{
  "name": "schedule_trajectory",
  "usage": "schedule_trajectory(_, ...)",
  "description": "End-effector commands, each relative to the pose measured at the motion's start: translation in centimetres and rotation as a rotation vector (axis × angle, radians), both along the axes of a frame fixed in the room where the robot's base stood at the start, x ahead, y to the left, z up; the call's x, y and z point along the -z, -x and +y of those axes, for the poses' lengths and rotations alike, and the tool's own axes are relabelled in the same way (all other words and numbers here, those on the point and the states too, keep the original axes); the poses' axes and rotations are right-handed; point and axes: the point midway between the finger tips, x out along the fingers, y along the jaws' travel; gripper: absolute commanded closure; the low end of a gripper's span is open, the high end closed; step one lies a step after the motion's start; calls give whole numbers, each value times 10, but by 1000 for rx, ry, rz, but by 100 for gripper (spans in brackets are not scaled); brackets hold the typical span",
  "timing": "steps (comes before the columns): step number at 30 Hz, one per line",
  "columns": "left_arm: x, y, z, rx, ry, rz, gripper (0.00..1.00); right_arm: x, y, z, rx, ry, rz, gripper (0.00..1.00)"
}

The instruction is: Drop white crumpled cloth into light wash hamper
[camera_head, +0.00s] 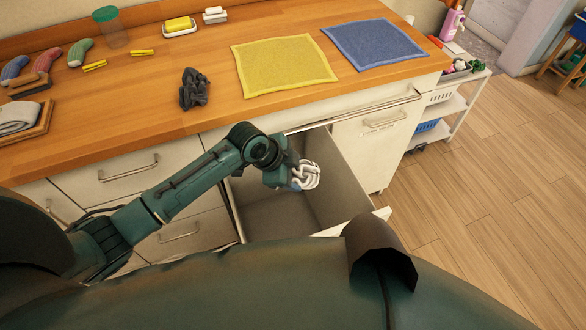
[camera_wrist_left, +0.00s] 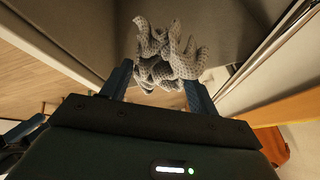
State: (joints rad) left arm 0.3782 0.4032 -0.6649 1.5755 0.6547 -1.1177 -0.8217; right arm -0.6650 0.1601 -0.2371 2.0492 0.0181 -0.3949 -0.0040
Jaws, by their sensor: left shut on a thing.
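The white crumpled cloth (camera_head: 306,175) is held in my left gripper (camera_head: 291,184), which is shut on it. In the left wrist view the same cloth (camera_wrist_left: 168,52) looks grey and dotted, bunched between the two blue fingers (camera_wrist_left: 158,88). An open, deep drawer (camera_head: 345,180) in the counter front looks like the hamper; no label on it is readable. In the head view the cloth is over this drawer's opening, above its floor. The drawer looks empty where I can see it; my arm hides part of its left side.
A dark crumpled cloth (camera_head: 194,89) lies on the wooden counter (camera_head: 150,100). A yellow mat (camera_head: 283,64) and a blue mat (camera_head: 373,43) lie to its right. A white shelf cart (camera_head: 446,98) stands right of the cabinets.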

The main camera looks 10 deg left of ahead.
Motion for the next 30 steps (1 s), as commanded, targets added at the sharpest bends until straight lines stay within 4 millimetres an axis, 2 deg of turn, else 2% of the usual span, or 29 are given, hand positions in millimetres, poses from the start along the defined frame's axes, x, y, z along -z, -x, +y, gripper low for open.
schedule_trajectory(3,8,0,0,0,0,0,58,2,-1,3,-8,-5,-13,64)
schedule_trajectory(12,7,0,0,0,0,0,58,0,-1,4,-11,-7,-18,64)
schedule_trajectory(13,7,0,0,0,0,0,38,0,-1,4,-11,-7,-18,64)
schedule_trajectory(21,8,0,0,0,0,0,15,0,-1,4,-11,-8,-17,64)
schedule_trajectory(30,5,1,1,-1,-1,-1,15,0,-1,4,-11,-8,-17,64)
